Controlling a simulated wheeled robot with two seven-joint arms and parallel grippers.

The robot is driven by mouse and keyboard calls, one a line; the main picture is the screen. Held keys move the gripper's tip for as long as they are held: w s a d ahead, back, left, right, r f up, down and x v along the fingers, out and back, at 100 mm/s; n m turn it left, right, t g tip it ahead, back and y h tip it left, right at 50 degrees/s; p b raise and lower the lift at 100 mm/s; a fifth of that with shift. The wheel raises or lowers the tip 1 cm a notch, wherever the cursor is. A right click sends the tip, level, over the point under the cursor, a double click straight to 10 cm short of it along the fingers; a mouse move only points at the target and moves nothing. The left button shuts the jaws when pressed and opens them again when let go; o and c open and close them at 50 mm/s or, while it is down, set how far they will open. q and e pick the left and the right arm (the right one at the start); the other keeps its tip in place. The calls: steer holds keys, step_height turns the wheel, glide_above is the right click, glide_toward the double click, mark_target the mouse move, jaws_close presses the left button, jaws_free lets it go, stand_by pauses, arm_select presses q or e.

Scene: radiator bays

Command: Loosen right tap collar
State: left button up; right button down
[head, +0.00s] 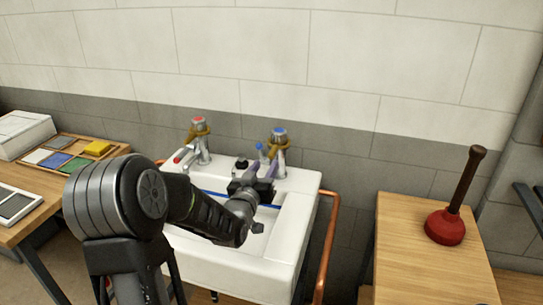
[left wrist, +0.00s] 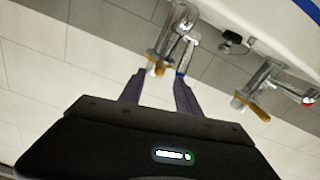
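The white sink (head: 300,190) carries two chrome taps against the wall. The right tap (head: 281,160) has a blue top and a brass collar (head: 274,144) with projecting lugs; this collar also shows in the left wrist view (left wrist: 155,67). The left tap (head: 203,152) has a red top and its own brass collar (head: 194,135). My left gripper (head: 262,168) is over the sink, below and in front of the right collar. In the left wrist view its two fingers (left wrist: 159,78) are apart, with the collar just beyond and between the tips. Contact cannot be told. My right gripper is out of view.
A blue-tipped lever (head: 262,150) stands close beside the right tap, and a red-tipped one (head: 181,157) beside the left. A copper pipe (head: 329,240) runs down the sink's right side. A plunger (head: 446,226) stands on the right wooden table (head: 425,280). A parts tray (head: 70,155) is at left.

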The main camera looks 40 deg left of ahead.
mark_target(270, 159)
arm_select(q)
steer(key=p+x, duration=0.1)
steer(key=x, duration=0.5)
steer(key=shift+w+a, duration=0.15)
steer(key=shift+w, duration=0.2)
steer(key=shift+c, duration=0.4)
jaws_close()
stand_by(0.7)
